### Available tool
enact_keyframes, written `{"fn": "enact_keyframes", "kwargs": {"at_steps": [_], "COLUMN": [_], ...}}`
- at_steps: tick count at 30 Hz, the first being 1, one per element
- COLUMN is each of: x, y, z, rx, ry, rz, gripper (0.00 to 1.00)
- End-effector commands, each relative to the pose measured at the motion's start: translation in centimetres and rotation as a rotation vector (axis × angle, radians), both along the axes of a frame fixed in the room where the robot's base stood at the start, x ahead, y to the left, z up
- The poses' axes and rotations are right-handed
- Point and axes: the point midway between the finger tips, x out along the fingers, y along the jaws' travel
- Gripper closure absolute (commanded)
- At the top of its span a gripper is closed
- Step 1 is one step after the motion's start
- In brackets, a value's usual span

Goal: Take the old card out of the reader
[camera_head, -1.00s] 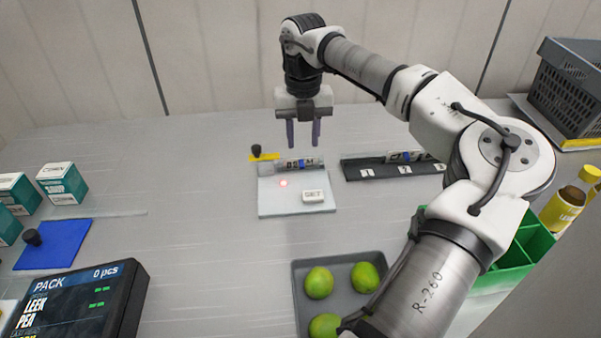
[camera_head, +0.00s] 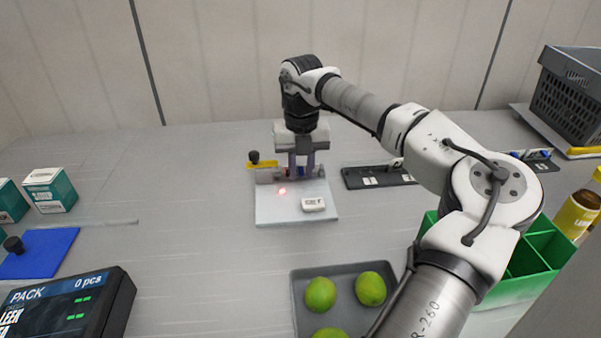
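The reader (camera_head: 272,213) is a pale plate with a raised slot at its back edge and a lit red light (camera_head: 282,192). The old card stands in that slot, mostly hidden by my fingers. A bit of blue (camera_head: 300,171) shows between them. My gripper (camera_head: 301,175) points straight down at the slot, its fingertips at the card's height. A narrow gap shows between the fingers. I cannot tell whether they press on the card. A dark rack (camera_head: 362,180) with pale labels lies right of the reader, partly behind my arm.
A small white block (camera_head: 313,205) sits on the reader plate. A yellow piece with a black knob (camera_head: 254,157) is at the reader's back left. A grey tray (camera_head: 299,294) of limes and a green divided bin (camera_head: 540,262) lie in front. The table's left middle is clear.

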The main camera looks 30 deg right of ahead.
Motion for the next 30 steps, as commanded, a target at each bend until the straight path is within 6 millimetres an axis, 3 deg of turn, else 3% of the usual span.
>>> {"fn": "enact_keyframes", "kwargs": {"at_steps": [1, 5, 20, 30], "x": [0.0, 0.0, 0.0, 0.0], "y": [0.0, 0.0, 0.0, 0.0], "z": [0.0, 0.0, 0.5, 3.9], "rx": [0.000, 0.000, 0.000, -0.001], "ry": [0.000, 0.000, 0.000, 0.000], "rz": [0.000, 0.000, 0.000, 0.000], "gripper": [0.83, 1.00, 1.00, 1.00]}}
